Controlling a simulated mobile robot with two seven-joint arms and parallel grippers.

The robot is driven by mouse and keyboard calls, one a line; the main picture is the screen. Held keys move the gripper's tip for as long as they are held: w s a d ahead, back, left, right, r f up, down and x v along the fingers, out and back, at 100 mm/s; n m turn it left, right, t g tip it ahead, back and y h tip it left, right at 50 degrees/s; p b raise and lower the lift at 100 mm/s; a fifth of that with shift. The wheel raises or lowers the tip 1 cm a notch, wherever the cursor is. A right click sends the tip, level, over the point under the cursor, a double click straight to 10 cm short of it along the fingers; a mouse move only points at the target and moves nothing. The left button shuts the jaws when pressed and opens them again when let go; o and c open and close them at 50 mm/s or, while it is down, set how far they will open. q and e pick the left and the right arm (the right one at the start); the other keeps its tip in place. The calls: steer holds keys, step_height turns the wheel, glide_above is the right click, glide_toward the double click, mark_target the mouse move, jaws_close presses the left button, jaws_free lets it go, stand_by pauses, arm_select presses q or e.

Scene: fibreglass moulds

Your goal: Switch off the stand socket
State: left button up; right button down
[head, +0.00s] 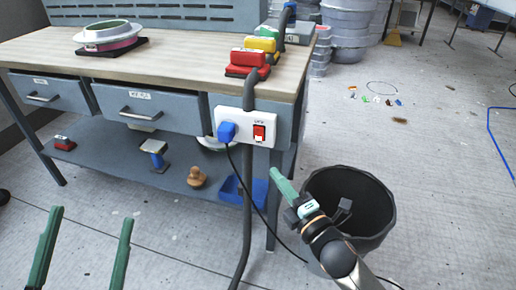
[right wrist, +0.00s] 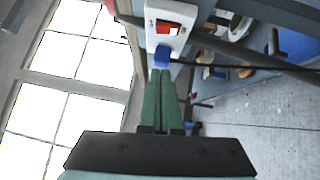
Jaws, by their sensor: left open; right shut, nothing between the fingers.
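The white stand socket plate (head: 246,119) is on the front right of the workbench, with a blue plug (head: 227,131) on its left and a red rocker switch (head: 260,133) on its right. In the right wrist view, the switch (right wrist: 166,28) lies beyond the blue plug (right wrist: 162,57), near the top. I cannot tell the switch's position for certain. My right gripper (head: 272,171) is shut and empty, below and to the right of the socket in the head view; its green fingertips (right wrist: 161,72) point towards the plug and appear apart from the switch. My left gripper (head: 90,213) is open and empty at the lower left.
A grey pipe (head: 248,190) runs vertically past the plate, between plug and switch. A black cable hangs from the plug to the floor. A dark bin (head: 325,183) stands beside my right arm. The workbench (head: 190,50) holds a round mould (head: 108,33) and coloured blocks (head: 247,62).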

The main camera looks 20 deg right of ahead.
steer(key=b, duration=0.1)
glide_toward(255, 131)
steer(key=a, duration=0.3)
arm_select(q)
steer(key=shift+s+d+r+m+h+b, duration=0.2)
steer(key=shift+s+r+m+h+b, duration=0.15)
steer(key=shift+s+r+m+h, duration=0.65)
steer(key=shift+s+d+r+m+h+b, duration=0.15)
steer(key=shift+s+r+m+h+b, duration=0.45)
steer(key=shift+h, duration=0.7)
arm_select(e)
steer(key=shift+w+d+r, duration=0.1)
steer(key=shift+w+d, duration=0.2)
steer(key=shift+w, duration=0.65)
steer(key=shift+w+d, duration=0.35)
steer(key=shift+w, duration=0.65)
steer(key=shift+w+d+r, duration=0.1)
steer(key=shift+w+d, duration=0.2)
steer(key=shift+w, duration=0.65)
arm_select(q)
steer(key=shift+s+p, duration=0.2)
steer(key=shift+p, duration=0.1)
